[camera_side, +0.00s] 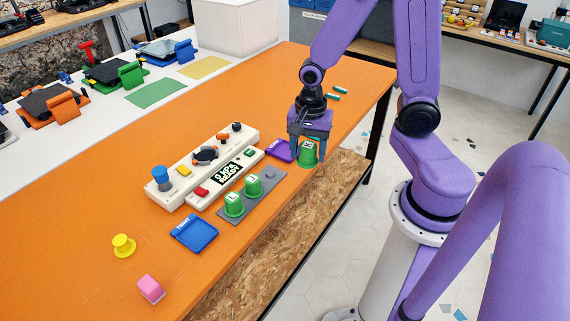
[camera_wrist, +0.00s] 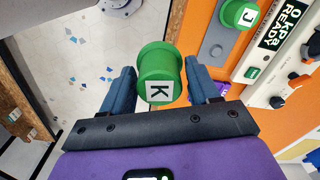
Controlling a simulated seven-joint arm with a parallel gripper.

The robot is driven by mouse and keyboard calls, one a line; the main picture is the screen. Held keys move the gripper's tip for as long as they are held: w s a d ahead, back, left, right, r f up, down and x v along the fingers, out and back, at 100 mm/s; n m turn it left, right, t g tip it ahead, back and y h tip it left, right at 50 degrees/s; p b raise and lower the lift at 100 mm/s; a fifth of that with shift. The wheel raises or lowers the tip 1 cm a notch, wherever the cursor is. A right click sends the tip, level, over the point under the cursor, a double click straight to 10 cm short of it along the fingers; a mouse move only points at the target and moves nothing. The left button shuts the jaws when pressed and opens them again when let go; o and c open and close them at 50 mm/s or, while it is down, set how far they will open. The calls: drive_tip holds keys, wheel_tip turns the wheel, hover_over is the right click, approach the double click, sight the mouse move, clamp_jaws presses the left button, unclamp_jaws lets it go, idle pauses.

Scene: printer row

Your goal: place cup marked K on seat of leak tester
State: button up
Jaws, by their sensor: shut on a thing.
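My gripper (camera_side: 307,145) is shut on the green cup marked K (camera_side: 308,154), near the table's front edge. In the wrist view the cup (camera_wrist: 158,68) sits between the two blue fingers, its K label facing the camera. The white leak tester (camera_side: 215,152) lies to the left of my gripper in the side view, with a display reading 0 kPa READY, coloured buttons, dark fittings and a blue knob-like part (camera_side: 161,177). I cannot tell for certain which part is its seat. In the wrist view the tester (camera_wrist: 262,62) is at the right.
A grey rack (camera_side: 264,190) holds two other green cups (camera_side: 234,205) and has a free place at its right end. A blue tray (camera_side: 194,234) and a purple tray (camera_side: 281,150) flank the rack. A yellow spool (camera_side: 123,246) and pink block (camera_side: 151,289) lie at the front left.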

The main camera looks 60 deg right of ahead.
drive_tip(key=w+n, duration=0.2)
drive_tip(key=n, duration=0.1)
drive_tip(key=w+a+n, duration=0.1)
drive_tip(key=n, duration=0.2)
drive_tip(key=w+n, duration=0.2)
drive_tip(key=n, duration=0.1)
drive_tip(key=shift+w+a+f, duration=0.1)
drive_tip(key=shift+w+a, duration=0.2)
drive_tip(key=s+m, duration=0.1)
drive_tip(key=m, duration=0.1)
drive_tip(key=s+d+m, duration=0.1)
drive_tip(key=s+m, duration=0.1)
drive_tip(key=m, duration=0.1)
drive_tip(key=s+m, duration=0.2)
drive_tip(key=shift+d+m, duration=0.2)
drive_tip(key=shift+m, duration=0.2)
drive_tip(key=shift+s+d+m, duration=0.15)
drive_tip(key=shift+s+m, duration=0.3)
drive_tip(key=shift+m, duration=0.35)
drive_tip(key=shift+s+d+m, duration=0.1)
drive_tip(key=shift+s+m, duration=0.3)
drive_tip(key=shift+m, duration=0.4)
drive_tip(key=shift+w, duration=0.1)
